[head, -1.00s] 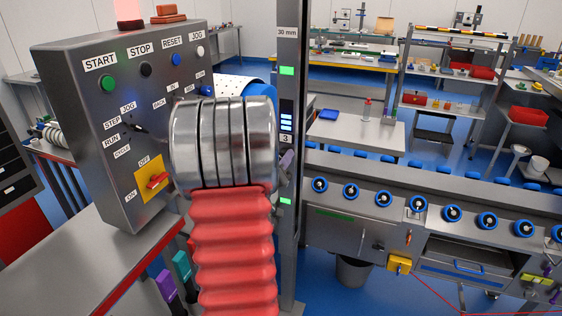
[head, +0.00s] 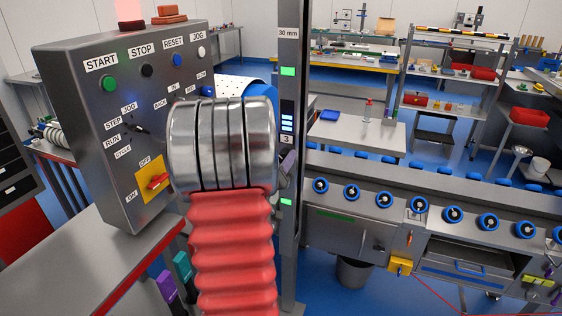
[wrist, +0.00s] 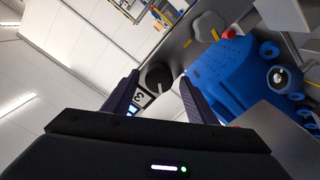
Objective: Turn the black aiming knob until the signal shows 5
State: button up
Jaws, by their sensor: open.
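The black aiming knob (wrist: 158,75) shows in the wrist view with a light pointer line. It lies between and just beyond the fingertips of my gripper (wrist: 160,81). The jaws are open, one finger on each side; I cannot tell whether either touches the knob. The signal display (head: 287,124) on the grey post in the head view has several lit blue-white bars and reads 3. The display (wrist: 140,98) also shows, tilted, beside the left finger in the wrist view. In the head view my own arm hides the knob and most of the gripper.
A grey control box (head: 120,120) with buttons and a yellow-backed red switch stands left of my arm. A long bench (head: 345,215) with blue-ringed dials runs to the right. A blue housing (wrist: 222,75) and a grey lobed knob (wrist: 209,26) are close to the right finger.

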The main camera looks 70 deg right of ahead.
jog(key=w+a, duration=0.1)
jog(key=a, duration=1.2)
jog(key=shift+w+f, duration=0.15)
dwell(0.3)
